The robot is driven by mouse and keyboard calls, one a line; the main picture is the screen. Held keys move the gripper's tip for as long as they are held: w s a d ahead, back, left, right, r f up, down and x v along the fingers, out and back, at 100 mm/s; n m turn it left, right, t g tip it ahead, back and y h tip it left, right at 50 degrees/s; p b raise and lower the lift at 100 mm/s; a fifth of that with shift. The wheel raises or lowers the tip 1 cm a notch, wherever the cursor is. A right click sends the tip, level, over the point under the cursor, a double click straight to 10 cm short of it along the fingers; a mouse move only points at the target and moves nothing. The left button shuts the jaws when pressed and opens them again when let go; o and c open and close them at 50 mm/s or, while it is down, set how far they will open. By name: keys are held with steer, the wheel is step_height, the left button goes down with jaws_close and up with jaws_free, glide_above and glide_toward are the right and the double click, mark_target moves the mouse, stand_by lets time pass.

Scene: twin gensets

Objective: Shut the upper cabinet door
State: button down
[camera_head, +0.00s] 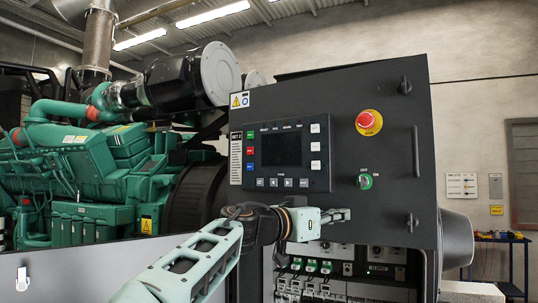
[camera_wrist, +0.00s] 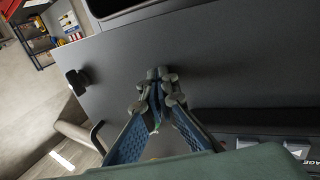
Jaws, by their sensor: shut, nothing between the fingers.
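The upper cabinet door (camera_head: 345,110) is a dark grey panel with a display unit (camera_head: 280,150), a red emergency stop (camera_head: 368,122) and a green key switch (camera_head: 365,181). A dark edge shows behind its top; I cannot tell how far it stands open. My gripper (camera_head: 345,214) is shut and empty, in front of the door's lower part. In the wrist view, the closed fingertips (camera_wrist: 160,76) are against or just off the grey door face (camera_wrist: 215,70); contact is unclear. A door handle (camera_head: 416,151) and latches (camera_head: 405,85) are along the right side.
Below the door, an open compartment (camera_head: 320,270) shows several breakers. A green engine (camera_head: 75,180) stands at left. A grey cylinder (camera_head: 457,240) is right of the cabinet, with a blue table (camera_head: 505,240) farther back.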

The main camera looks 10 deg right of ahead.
steer(key=w+d, duration=0.1)
steer(key=d, duration=0.1)
steer(key=w+d, duration=0.1)
steer(key=w, duration=0.1)
steer(key=shift+d+f, duration=0.15)
steer(key=shift+d, duration=0.25)
steer(key=b+v, duration=0.1)
steer(key=v, duration=0.7)
steer(key=shift+b, duration=0.35)
stand_by(0.4)
stand_by(0.3)
